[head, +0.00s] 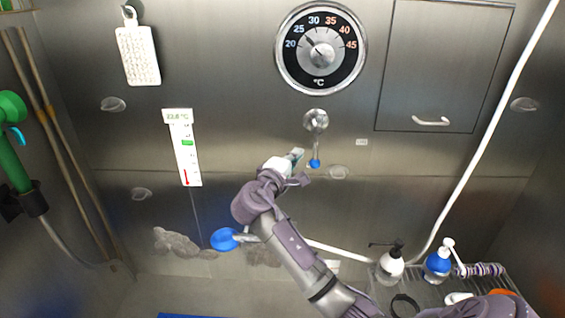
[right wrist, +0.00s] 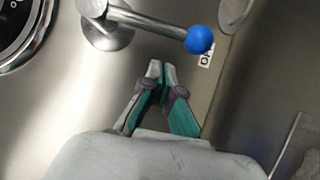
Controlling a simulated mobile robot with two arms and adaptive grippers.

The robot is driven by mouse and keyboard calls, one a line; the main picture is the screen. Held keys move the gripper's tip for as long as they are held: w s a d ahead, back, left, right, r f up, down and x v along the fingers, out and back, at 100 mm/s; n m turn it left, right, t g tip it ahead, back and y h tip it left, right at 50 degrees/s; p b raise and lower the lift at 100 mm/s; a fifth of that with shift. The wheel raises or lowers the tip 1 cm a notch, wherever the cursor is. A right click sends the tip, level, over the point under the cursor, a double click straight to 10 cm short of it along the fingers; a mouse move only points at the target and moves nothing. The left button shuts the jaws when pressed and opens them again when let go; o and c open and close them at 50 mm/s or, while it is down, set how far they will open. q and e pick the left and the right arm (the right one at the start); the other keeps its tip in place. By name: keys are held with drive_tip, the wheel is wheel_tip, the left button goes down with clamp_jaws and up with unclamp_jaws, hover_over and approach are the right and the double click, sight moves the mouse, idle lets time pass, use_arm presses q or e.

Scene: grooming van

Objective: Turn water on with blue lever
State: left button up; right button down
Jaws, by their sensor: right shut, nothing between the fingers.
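The blue lever (head: 315,163) is a metal rod with a blue ball on its end. It hangs down from a round wall mount (head: 316,121) below the dial. In the right wrist view the lever's blue ball (right wrist: 200,39) is just beyond the fingers, to the upper right. My right gripper (head: 298,156) is just left of the ball in the head view, with its fingers shut and empty. In the right wrist view the fingertips (right wrist: 162,70) are apart from the lever, with bare wall around them. My left gripper is not in view.
A round temperature dial (head: 321,55) is above the lever. A blue round piece (head: 225,239) on a metal stem is left of my right arm. Pump bottles (head: 390,266) stand on a rack at lower right. A white hose (head: 478,150) crosses the right wall.

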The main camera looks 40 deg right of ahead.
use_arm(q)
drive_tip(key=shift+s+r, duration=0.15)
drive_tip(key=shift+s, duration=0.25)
use_arm(e)
drive_tip(key=shift+s+d+r, duration=0.15)
drive_tip(key=shift+s+d, duration=0.45)
drive_tip(key=shift+s, duration=0.35)
